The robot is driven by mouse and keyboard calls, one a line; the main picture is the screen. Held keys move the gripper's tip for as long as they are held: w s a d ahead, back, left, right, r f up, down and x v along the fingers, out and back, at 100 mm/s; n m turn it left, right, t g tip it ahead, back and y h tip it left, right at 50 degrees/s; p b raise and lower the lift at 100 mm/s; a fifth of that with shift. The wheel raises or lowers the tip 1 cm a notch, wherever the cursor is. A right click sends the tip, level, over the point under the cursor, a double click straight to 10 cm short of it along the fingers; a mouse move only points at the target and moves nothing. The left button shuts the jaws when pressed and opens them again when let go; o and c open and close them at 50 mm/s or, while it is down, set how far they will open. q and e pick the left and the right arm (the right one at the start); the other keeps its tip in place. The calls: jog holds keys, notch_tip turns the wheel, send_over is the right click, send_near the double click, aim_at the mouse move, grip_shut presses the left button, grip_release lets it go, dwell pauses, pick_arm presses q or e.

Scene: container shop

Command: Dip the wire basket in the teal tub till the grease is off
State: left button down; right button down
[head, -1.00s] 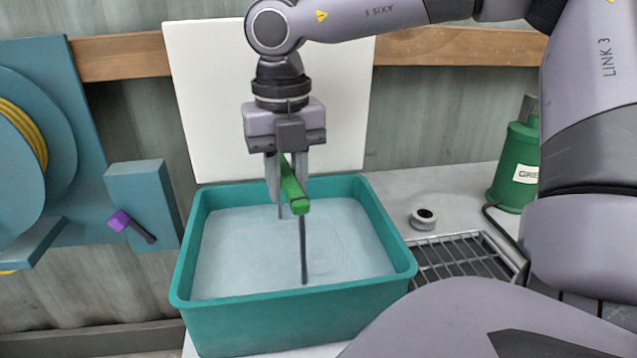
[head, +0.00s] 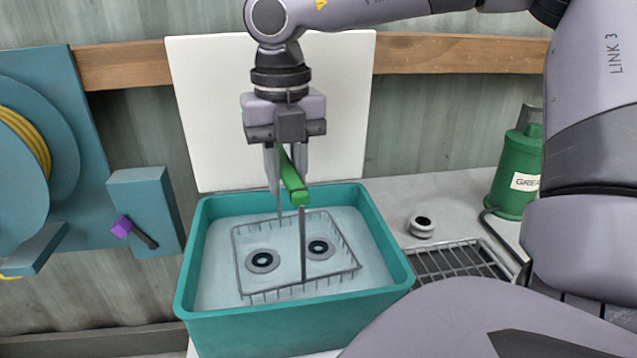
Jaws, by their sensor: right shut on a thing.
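The teal tub (head: 290,318) stands on the bench, filled with pale, cloudy liquid. The wire basket (head: 354,267) is in the tub, its rim and side wires showing at or just above the liquid. Two round grey parts with dark centres, a left one (head: 273,267) and a right one (head: 329,254), lie in the basket; I see no clear grease on them. My right gripper (head: 287,182) is above the tub, shut on the basket's green handle (head: 294,185). My left gripper is not in view.
A similar round part (head: 421,226) sits on the bench right of the tub, by a wire rack (head: 455,260). A green can (head: 517,170) stands farther right. A white board (head: 270,110) is behind the tub. A blue hose reel (head: 40,150) is at left.

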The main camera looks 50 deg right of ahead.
notch_tip(320, 180, up, 5)
jog(key=p, duration=0.2)
jog(key=shift+f+p, duration=0.1)
jog(key=shift+p, duration=0.3)
notch_tip(320, 180, up, 6)
jog(key=p, duration=0.4)
jog(key=shift+f, duration=0.1)
jog(key=shift+r+p, duration=0.5)
jog(key=shift+r, duration=0.05)
notch_tip(320, 180, up, 3)
jog(key=shift+p, duration=1.05)
